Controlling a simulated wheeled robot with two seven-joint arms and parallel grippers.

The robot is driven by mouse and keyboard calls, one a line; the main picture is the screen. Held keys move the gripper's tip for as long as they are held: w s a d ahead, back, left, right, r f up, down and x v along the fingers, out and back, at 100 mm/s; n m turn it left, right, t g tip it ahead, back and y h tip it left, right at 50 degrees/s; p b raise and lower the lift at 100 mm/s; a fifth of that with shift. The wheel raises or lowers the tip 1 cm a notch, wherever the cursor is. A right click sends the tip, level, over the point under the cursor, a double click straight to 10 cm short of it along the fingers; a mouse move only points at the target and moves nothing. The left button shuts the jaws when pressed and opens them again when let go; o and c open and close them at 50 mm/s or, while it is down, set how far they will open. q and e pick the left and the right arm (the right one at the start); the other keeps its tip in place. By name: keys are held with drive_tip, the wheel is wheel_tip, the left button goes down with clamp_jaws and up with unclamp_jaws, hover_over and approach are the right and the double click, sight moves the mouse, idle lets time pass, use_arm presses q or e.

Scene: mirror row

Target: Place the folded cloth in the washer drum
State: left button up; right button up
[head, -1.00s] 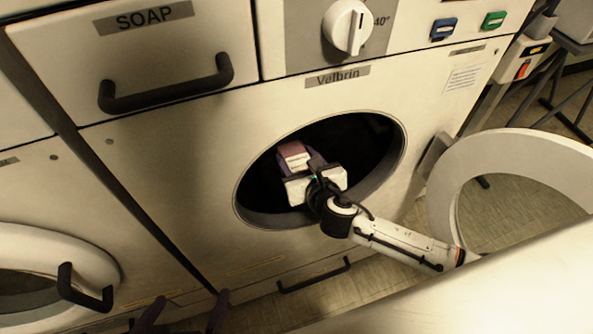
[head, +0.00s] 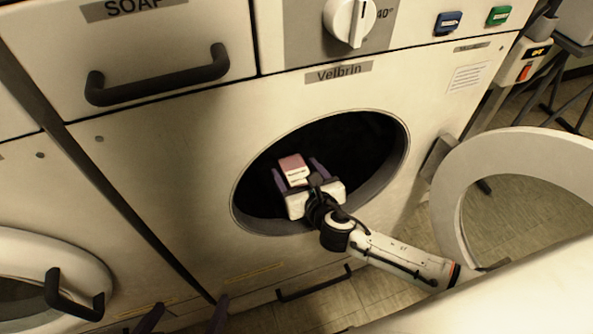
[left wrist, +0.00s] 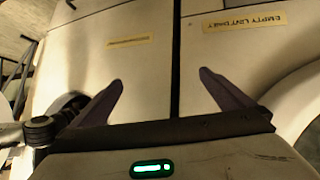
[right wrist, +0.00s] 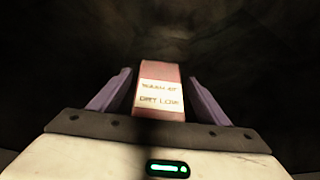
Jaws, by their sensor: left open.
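The folded cloth (head: 293,169) is a small pink bundle with a white printed label, inside the dark opening of the washer drum (head: 365,150). It also shows in the right wrist view (right wrist: 159,90). My right gripper (head: 297,172) reaches into the drum opening. Its purple fingers stand apart on either side of the cloth, with a gap on each side in the right wrist view. What lies under the cloth is too dark to tell. My left gripper (head: 184,315) is open and empty, low in front of the washers; its spread fingers show in the left wrist view (left wrist: 160,90).
The round washer door (head: 455,185) stands swung open at the right. A soap drawer handle (head: 158,75) juts out at upper left. A neighbouring washer's closed door (head: 60,265) with a black handle is at lower left. The drum's rim (head: 400,165) surrounds my right gripper.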

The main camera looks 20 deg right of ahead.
drive_tip(key=shift+r, duration=0.15)
drive_tip(key=p+v, duration=0.3)
drive_tip(key=v, duration=0.8)
drive_tip(key=shift+s+r+p, duration=0.1)
drive_tip(key=shift+r+p, duration=0.05)
drive_tip(key=shift+p, duration=0.25)
use_arm(q)
drive_tip(key=shift+s+a+r, duration=0.1)
drive_tip(key=shift+a+r, duration=0.25)
drive_tip(key=shift+r, duration=0.4)
use_arm(e)
drive_tip(key=shift+s+r, duration=0.1)
drive_tip(key=shift+s, duration=0.25)
